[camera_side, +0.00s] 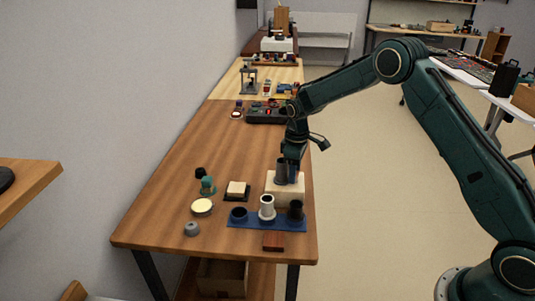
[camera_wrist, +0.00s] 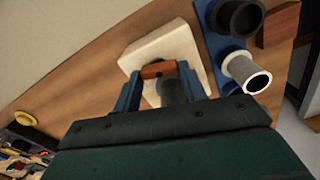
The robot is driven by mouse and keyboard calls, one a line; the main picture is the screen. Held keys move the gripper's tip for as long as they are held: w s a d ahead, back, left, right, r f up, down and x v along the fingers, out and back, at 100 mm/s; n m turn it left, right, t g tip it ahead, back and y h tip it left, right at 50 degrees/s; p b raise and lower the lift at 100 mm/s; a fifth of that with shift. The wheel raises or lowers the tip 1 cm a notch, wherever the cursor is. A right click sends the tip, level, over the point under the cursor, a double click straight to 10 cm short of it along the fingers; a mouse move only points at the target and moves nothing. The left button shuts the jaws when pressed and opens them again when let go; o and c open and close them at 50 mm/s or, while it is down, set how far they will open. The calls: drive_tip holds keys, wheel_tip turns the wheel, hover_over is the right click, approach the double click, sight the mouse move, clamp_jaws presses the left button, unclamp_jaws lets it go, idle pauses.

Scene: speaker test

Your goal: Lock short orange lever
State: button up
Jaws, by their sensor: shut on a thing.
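The short orange lever (camera_wrist: 158,70) lies across the space between my fingertips in the wrist view, above a cream block. My gripper (camera_wrist: 160,80) has its two blue fingers at the lever's ends and is shut on it. The cream block (camera_wrist: 140,54) is under the fingers; it also shows in the side view (camera_side: 285,196). A dark grey cylinder (camera_wrist: 173,93) stands between the fingers, just behind the lever, partly hidden by my gripper. In the side view my gripper (camera_side: 291,172) points down at the block, and the lever cannot be made out there.
A blue base (camera_side: 250,223) in front of the block carries a white cylinder (camera_side: 267,203) and dark round parts. A reddish-brown block (camera_side: 273,241) lies before it. A small dark tray with a cream pad (camera_side: 237,188) is to the left. A dark box (camera_side: 265,116) stands farther back.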

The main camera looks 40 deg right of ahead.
drive_tip(key=shift+m, duration=1.6)
drive_tip(key=o, duration=1)
drive_tip(key=shift+r, duration=0.1)
wheel_tip(320, 180, up, 14)
drive_tip(key=shift+f, duration=0.1)
drive_tip(key=shift+c, duration=0.5)
